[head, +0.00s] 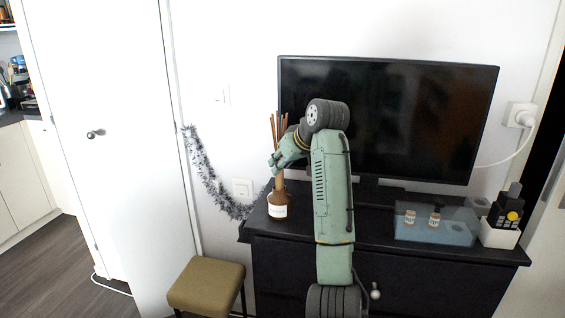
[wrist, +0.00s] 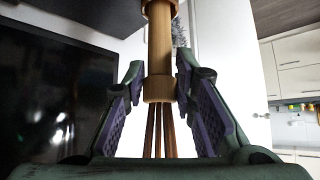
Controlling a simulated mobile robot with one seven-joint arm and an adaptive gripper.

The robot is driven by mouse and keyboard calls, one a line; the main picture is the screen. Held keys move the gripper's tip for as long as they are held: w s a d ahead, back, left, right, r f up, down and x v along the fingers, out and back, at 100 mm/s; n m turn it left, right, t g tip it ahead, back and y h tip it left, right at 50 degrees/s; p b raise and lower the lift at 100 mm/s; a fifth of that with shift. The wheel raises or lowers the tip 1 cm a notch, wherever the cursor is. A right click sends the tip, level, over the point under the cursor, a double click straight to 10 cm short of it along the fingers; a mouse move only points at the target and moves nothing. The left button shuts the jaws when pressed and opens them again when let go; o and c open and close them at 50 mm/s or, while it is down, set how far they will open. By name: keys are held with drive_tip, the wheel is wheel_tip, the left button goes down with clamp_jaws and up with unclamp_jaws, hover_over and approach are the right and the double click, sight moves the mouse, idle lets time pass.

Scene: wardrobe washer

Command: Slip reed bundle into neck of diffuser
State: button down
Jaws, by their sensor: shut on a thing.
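The reed bundle has several thin brown reeds (head: 279,127) fanning upward above my gripper (head: 281,164) in the head view. Its tan wooden holder shows between the fingers in the wrist view (wrist: 159,55), with the reeds at the bottom of that picture. My gripper (wrist: 160,83) is shut on the holder. The diffuser (head: 278,207) is a brown bottle with a white label, upright on the dresser's left end, directly below my gripper. The holder's lower end meets the bottle's neck in the head view; I cannot tell whether it is inside or just above.
A black television (head: 400,120) stands close behind and right of my arm. A clear box (head: 455,232) with small bottles and a white pot (head: 499,236) are at the dresser's right. The dresser (head: 380,250) is dark. A stool (head: 207,284) stands at the front left.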

drive_tip(key=shift+f+b, duration=0.55)
drive_tip(key=shift+f, duration=0.9)
drive_tip(key=c, duration=1.2)
unclamp_jaws()
drive_tip(key=shift+c, duration=0.2)
drive_tip(key=v, duration=1.2)
